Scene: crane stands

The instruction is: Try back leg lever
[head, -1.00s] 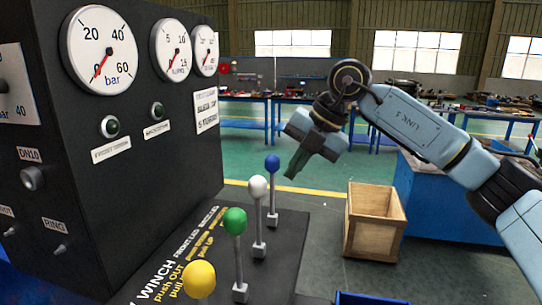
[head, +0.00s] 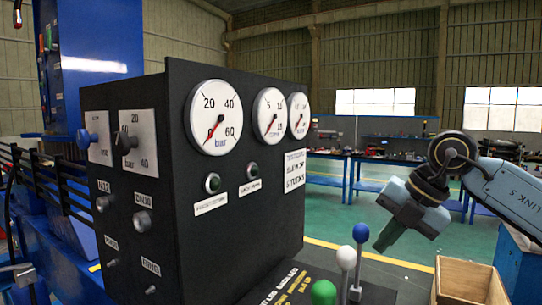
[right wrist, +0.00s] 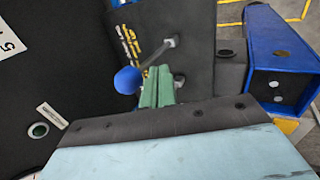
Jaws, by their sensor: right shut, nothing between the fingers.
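The control panel's levers show at the bottom of the head view. A blue knob (head: 361,233) is farthest back, then a white knob (head: 346,258), then a green knob (head: 323,292) nearest. My right gripper (head: 386,238) has green fingers pointing down, just right of the blue knob in the picture. In the right wrist view the shut, empty fingers (right wrist: 158,87) are close beside the blue knob (right wrist: 127,80); I cannot tell whether they touch. The lever lettering is too small to tell which is the back leg lever. My left gripper is not in view.
The black panel (head: 160,220) with gauges, knobs and buttons stands left of the levers. A wooden crate (head: 470,262) is on the floor at right. Work tables (head: 350,160) stand at the back. In the right wrist view a blue beam (right wrist: 285,55) lies at right.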

